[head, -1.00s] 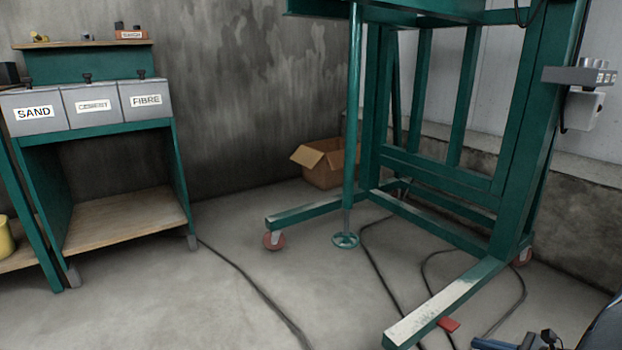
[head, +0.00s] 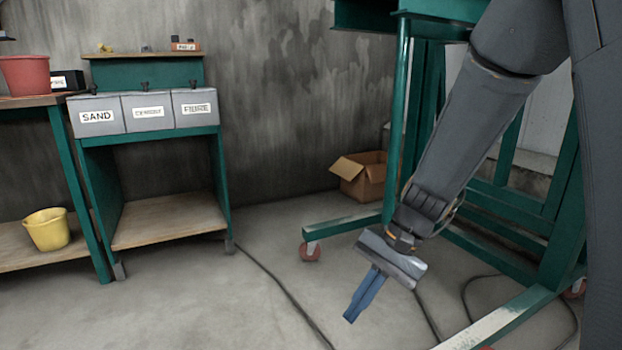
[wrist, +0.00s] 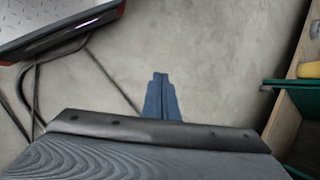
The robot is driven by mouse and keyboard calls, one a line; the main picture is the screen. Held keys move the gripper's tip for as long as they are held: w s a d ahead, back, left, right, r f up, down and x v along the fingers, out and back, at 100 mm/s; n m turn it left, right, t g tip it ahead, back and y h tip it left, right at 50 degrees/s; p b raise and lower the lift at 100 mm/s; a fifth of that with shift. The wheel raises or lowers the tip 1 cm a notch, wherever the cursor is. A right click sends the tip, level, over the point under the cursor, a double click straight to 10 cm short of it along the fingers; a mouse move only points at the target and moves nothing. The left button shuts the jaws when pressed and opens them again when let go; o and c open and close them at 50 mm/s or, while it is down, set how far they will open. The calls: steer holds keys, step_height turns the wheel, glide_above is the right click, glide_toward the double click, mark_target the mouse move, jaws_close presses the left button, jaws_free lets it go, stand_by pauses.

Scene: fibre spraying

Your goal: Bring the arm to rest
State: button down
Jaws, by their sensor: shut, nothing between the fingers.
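My gripper (head: 364,296) hangs at the end of my grey arm, right of centre in the head view, pointing down and to the left over the bare floor. Its blue fingers are together with nothing between them. The wrist view also shows the closed blue fingers (wrist: 161,95) against the concrete floor, touching nothing. My arm covers part of the green frame (head: 401,120) behind it in the head view.
A green stand with SAND, CEMENT and FIBRE bins (head: 148,111) is at left. A yellow bucket (head: 47,229) and a red bucket (head: 25,76) sit on the bench beside it. A cardboard box (head: 361,177) stands by the wall.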

steer(key=s+a+r+n+t+h, duration=0.1)
steer(key=s+a+r+n, duration=0.25)
steer(key=s, duration=0.35)
steer(key=s+a+r+n+h, duration=0.2)
steer(key=s+a+r+n, duration=0.1)
steer(key=s+n, duration=0.25)
steer(key=s+a+r+n+t+h, duration=0.1)
steer(key=s+a+r+n, duration=0.25)
steer(key=s, duration=0.45)
steer(key=d+r+m+p, duration=0.2)
steer(key=d+r+p, duration=0.4)
steer(key=r+p, duration=0.3)
steer(key=d+r+m+h+p, duration=0.1)
steer(key=d+r+p, duration=0.6)
steer(key=p, duration=0.9)
steer(key=d+r+m+p, duration=0.2)
steer(key=d+r+p, duration=0.5)
steer(key=r+p, duration=0.4)
steer(key=shift+w+d+m+h+p, duration=0.15)
steer(key=shift+w+m+h+p, duration=0.2)
steer(key=shift+p, duration=0.45)
